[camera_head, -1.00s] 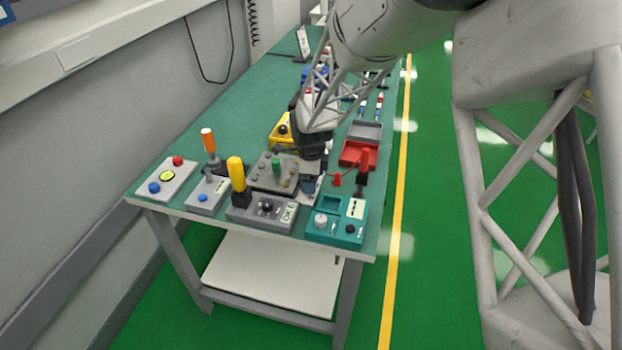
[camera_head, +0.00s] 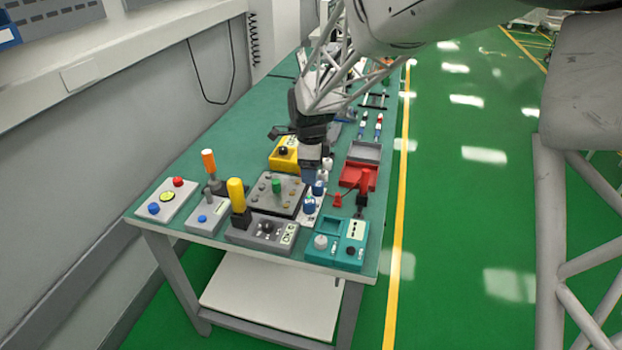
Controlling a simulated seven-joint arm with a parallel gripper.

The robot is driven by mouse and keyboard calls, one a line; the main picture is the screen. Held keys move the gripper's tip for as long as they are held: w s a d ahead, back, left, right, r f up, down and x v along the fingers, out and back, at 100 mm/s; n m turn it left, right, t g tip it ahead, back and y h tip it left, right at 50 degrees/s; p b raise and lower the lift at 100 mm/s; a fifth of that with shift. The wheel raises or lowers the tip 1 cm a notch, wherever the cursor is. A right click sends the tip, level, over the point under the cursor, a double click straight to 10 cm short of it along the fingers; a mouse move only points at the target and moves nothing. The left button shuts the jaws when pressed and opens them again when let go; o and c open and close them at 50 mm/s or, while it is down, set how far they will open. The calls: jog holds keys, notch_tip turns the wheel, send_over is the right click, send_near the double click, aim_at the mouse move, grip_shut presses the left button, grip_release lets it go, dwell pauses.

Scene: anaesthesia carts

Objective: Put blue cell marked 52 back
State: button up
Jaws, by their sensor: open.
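A blue round piece (camera_head: 309,206) stands on a pale strip (camera_head: 307,220) near the front of the bench. A second blue piece (camera_head: 318,188) with a light top is just behind it. A number 52 is not readable on either, so I cannot tell which is the named cell. My gripper (camera_head: 310,178) points down just above and behind these pieces, open. A blue-grey part shows at its tip, and I cannot tell whether it is finger or object. The gripper hides part of the strip.
A grey knob panel (camera_head: 266,203) is left of the gripper, with a yellow box (camera_head: 277,160) behind it. A red and grey tray (camera_head: 352,178) lies right. A teal box (camera_head: 325,254) and grey tester (camera_head: 255,232) line the front. The bench's back left is clear.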

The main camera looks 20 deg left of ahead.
jog(key=shift+r, duration=0.45)
jog(key=shift+d, duration=0.1)
dwell(0.5)
jog(key=s+d+r+n+t, duration=0.1)
jog(key=s+d+r+n, duration=0.35)
jog(key=d, duration=0.65)
jog(key=s+d+r+n, duration=0.3)
jog(key=s+d+r, duration=0.3)
jog(key=d, duration=0.4)
jog(key=s+d+n, duration=0.4)
jog(key=s+d, duration=0.4)
jog(key=s, duration=0.3)
jog(key=s+d+r+n+t, duration=0.1)
jog(key=s+d+n, duration=0.4)
jog(key=s+d, duration=0.3)
jog(key=s, duration=0.2)
jog(key=shift+s+d+r+t, duration=0.15)
jog(key=shift+s+d+t, duration=0.15)
jog(key=shift+s, duration=0.1)
